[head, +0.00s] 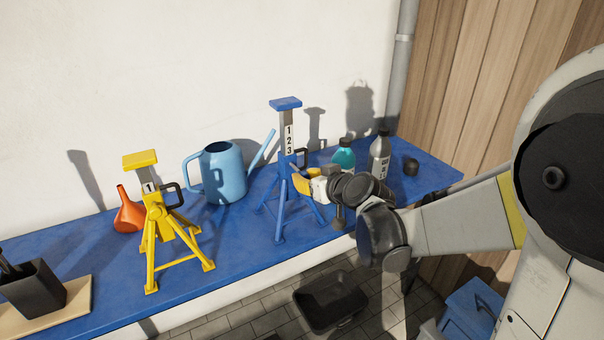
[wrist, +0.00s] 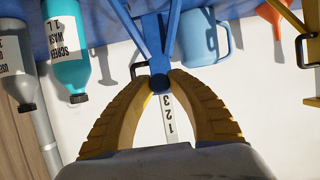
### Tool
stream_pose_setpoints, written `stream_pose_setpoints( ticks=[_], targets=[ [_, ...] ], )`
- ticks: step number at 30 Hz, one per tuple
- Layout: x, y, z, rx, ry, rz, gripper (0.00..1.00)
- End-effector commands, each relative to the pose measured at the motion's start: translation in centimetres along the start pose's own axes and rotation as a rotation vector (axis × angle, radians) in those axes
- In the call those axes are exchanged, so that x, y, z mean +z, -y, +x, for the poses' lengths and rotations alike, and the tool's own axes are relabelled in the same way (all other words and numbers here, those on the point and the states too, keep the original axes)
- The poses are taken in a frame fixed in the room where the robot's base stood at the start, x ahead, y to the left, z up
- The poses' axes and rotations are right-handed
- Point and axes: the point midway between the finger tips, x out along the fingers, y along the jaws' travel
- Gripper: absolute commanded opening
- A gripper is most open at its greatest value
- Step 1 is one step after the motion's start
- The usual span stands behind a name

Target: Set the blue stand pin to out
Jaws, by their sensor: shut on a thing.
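The blue stand (head: 288,165) stands upright on the blue bench top, its column raised and numbers 1, 2 and 3 showing. Its pin has a dark loop handle (head: 302,157) at the column's right side in the head view. In the wrist view, which is upside down, the handle (wrist: 136,62) shows left of the column, just beyond the left finger. My gripper (head: 297,183) has its yellow fingers closed in around the blue stand's body (wrist: 160,82), below the handle in the head view. The fingertips partly hide the contact, and the pin's seating cannot be told.
A yellow stand (head: 158,218), an orange funnel (head: 129,213) and a blue watering can (head: 221,177) stand to the left. A teal bottle (head: 344,155) and a grey bottle (head: 380,157) stand close behind my gripper. The bench's front edge is below my wrist.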

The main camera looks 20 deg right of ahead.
Motion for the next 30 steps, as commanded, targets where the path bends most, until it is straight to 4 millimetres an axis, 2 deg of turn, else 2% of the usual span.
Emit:
stream_pose_setpoints(
  ticks=[2, 3, 5, 14, 17, 20, 30],
  targets=[
    [0.0, 0.0, 0.0, 0.000, 0.000, 0.000, 0.00],
    [0.0, 0.0, 0.0, 0.000, 0.000, 0.000, 0.30],
    [0.0, 0.0, 0.0, 0.000, 0.000, 0.000, 0.45],
    [0.0, 0.0, 0.0, 0.000, 0.000, 0.000, 0.45],
    [0.0, 0.0, -0.6, 0.001, 0.000, 0.000, 0.45],
    [0.0, -0.1, -1.9, 0.003, 0.000, 0.000, 0.45],
    [0.0, 0.0, -8.7, 0.002, 0.000, 0.001, 0.45]
  ],
)
